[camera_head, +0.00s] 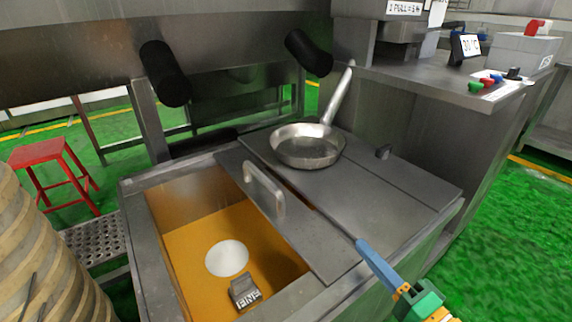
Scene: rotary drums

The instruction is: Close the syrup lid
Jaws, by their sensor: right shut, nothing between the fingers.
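The syrup tank (137,213) is a steel box in the middle, with orange syrup (205,232) showing through its open left part. The syrup lid (318,250) is a flat steel panel with a raised bar handle (264,190). It lies to the right of the opening, beside another flat cover panel (385,205). My right gripper (364,246) comes in from the bottom right, its blue finger part near the lid's front right corner. It is shut and empty. I cannot tell whether it touches the panel. My left gripper is not in view.
A steel pan (308,150) rests on the covers, its handle pointing up and back. A pale round shape (227,258) and a small metal block (244,292) show in the opening. A ribbed tan barrel (40,250) and red stool (45,155) stand left. A large drum is behind.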

